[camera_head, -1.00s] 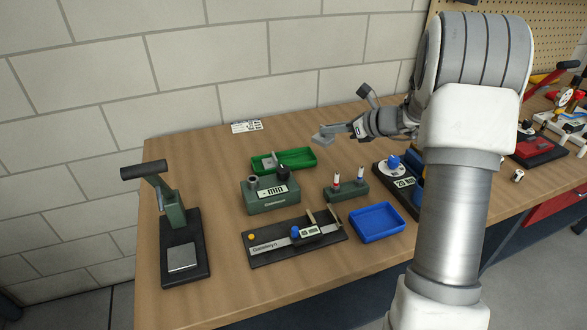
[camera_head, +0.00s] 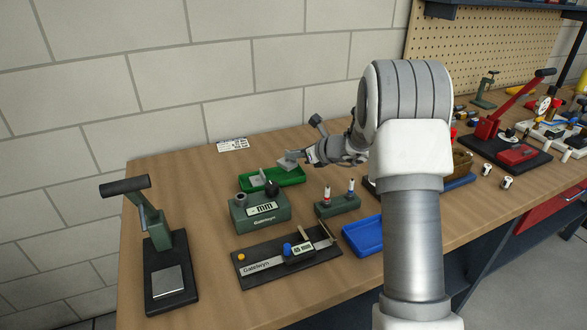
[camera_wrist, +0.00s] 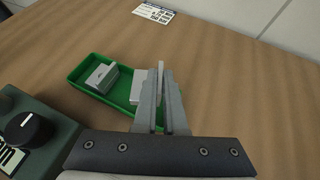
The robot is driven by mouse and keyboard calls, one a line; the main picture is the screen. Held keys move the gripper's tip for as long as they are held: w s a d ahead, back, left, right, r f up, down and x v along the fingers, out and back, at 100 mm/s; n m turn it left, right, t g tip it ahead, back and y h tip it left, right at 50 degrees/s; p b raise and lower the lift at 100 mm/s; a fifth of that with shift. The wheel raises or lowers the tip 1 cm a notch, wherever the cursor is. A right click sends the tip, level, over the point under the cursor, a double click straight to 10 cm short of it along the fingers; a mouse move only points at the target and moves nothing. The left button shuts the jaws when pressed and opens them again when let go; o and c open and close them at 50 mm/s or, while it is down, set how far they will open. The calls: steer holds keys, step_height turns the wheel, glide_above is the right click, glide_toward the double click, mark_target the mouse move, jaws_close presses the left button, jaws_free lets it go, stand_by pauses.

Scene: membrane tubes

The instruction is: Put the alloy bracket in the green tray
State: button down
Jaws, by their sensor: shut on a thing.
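The green tray (camera_head: 288,182) sits at the back of the bench; it also shows in the wrist view (camera_wrist: 122,92). A light grey angled piece (camera_wrist: 102,77) lies inside its left part. My gripper (camera_head: 299,156) is above the tray's right end. It is shut on a flat grey piece, apparently the alloy bracket (camera_head: 286,164), which sticks out to the left of the fingers. In the wrist view, my gripper (camera_wrist: 163,75) hides much of the held bracket (camera_wrist: 139,86). I cannot tell the exact height of the bracket above the tray.
A green box with a black knob (camera_head: 262,212) stands in front of the tray. A small green stand (camera_head: 338,205), a blue tray (camera_head: 362,236) and a black-based caliper gauge (camera_head: 285,262) are nearer. A lever press (camera_head: 165,270) stands at left. A printed card (camera_head: 232,145) lies behind.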

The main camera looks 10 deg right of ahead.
mark_target(297, 166)
steer(key=shift+a+f+b, duration=0.1)
steer(key=shift+f+b, duration=0.4)
steer(key=shift+f, duration=1.55)
steer(key=shift+f, duration=0.25)
steer(key=c, duration=1)
jaws_free()
steer(key=shift+r, duration=0.1)
steer(key=shift+r, duration=0.1)
